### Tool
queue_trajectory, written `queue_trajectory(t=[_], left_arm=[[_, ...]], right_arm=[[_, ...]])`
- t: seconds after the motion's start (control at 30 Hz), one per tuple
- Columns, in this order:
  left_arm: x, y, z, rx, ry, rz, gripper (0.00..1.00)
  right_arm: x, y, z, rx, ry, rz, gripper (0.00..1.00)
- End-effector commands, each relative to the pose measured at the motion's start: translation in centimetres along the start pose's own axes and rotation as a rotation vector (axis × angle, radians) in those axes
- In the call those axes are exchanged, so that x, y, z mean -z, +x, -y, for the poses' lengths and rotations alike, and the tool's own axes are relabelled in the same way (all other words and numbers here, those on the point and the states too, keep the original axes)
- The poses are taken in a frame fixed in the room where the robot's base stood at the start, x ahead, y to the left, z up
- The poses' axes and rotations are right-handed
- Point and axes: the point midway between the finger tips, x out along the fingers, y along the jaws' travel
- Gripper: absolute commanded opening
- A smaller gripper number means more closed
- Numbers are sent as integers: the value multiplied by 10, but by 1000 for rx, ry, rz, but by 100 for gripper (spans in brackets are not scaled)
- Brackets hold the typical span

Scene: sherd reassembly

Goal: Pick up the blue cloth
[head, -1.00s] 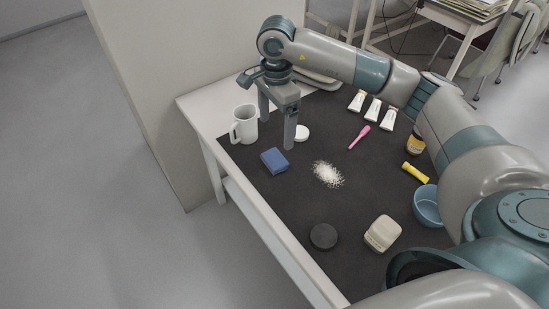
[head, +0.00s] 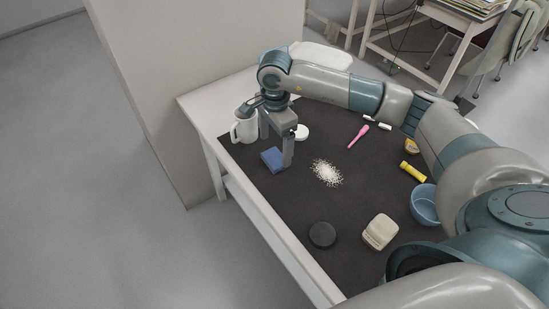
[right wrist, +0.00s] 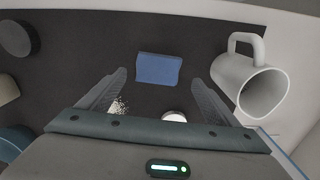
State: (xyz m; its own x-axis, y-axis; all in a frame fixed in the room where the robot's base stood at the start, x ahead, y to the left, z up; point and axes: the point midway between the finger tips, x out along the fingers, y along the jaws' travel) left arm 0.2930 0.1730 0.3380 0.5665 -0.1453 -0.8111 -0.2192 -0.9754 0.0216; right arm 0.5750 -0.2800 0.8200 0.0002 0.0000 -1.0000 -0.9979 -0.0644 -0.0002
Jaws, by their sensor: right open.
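The blue cloth (head: 272,159) is a folded block lying on the dark mat at the table's left side. In the right wrist view the cloth (right wrist: 158,69) lies ahead of and between my two fingers, apart from them. My right gripper (head: 276,150) is open and empty, just above and beside the cloth in the head view; its near finger hides part of the cloth's right end. In the right wrist view the right gripper (right wrist: 158,88) shows both fingers spread wide. My left gripper is not in view.
A white mug (head: 243,128) stands close behind the cloth, beside the gripper. A white lid (head: 301,132), a white granule pile (head: 327,172), a pink tool (head: 358,136), a dark puck (head: 322,234), a beige box (head: 380,231) and a blue bowl (head: 425,204) are on the mat (head: 280,205).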

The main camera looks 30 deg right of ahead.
Motion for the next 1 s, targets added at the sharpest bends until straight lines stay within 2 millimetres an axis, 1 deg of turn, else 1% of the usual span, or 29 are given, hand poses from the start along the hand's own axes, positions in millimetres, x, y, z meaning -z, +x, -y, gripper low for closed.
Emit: queue_trajectory(t=[0.03, 0.17, 0.23, 0.33, 0.43, 0.87, 0.9, 0.97, 1.0], left_arm=[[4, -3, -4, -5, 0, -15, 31], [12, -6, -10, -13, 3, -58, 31], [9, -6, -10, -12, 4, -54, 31], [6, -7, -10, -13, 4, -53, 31], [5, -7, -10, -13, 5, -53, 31], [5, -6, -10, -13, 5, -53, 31], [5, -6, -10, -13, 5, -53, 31], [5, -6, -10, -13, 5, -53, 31], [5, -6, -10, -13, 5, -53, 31]], right_arm=[[-2, 4, -2, -4, -1, 1, 84], [-5, 19, -6, -4, 0, 0, 84], [-5, 28, -5, -4, 2, 0, 84], [-5, 37, -4, -2, 1, 0, 84], [-5, 40, -4, -1, 0, 0, 84], [-5, 40, -4, 0, 0, 0, 84], [-5, 40, -4, 0, 0, 0, 75], [-5, 40, -4, 0, 0, 0, 60], [-5, 40, -4, 0, 0, 0, 51]])
